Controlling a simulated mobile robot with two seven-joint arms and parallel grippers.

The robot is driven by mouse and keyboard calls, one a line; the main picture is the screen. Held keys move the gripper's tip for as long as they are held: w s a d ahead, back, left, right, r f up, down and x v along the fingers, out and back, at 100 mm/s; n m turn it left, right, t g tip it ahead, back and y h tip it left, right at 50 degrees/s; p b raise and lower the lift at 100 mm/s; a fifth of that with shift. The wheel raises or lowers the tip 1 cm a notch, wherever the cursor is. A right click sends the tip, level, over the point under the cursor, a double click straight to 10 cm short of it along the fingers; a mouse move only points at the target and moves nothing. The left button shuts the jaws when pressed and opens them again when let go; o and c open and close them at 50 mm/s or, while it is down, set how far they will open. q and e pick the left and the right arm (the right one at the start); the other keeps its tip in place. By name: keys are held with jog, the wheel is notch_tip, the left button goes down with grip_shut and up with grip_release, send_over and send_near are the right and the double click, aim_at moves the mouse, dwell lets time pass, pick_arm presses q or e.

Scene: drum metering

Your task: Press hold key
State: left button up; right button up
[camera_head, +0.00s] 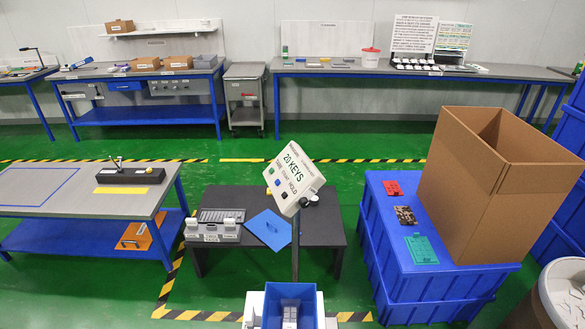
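A tilted pale sign panel (296,178) stands on a dark post (295,245) in front of the low dark table (325,222). A grey device (214,225) with a dark top and white blocks sits on the table's left side. A blue sheet or lid (268,229) lies behind the post. Neither of my grippers is in view.
An open blue bin (290,288) with pale items inside is at the bottom centre. Blue crates (425,290) carry a large cardboard box (497,200) at right. A grey workbench (75,204) stands at left. Green floor lies open between the table and the back benches.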

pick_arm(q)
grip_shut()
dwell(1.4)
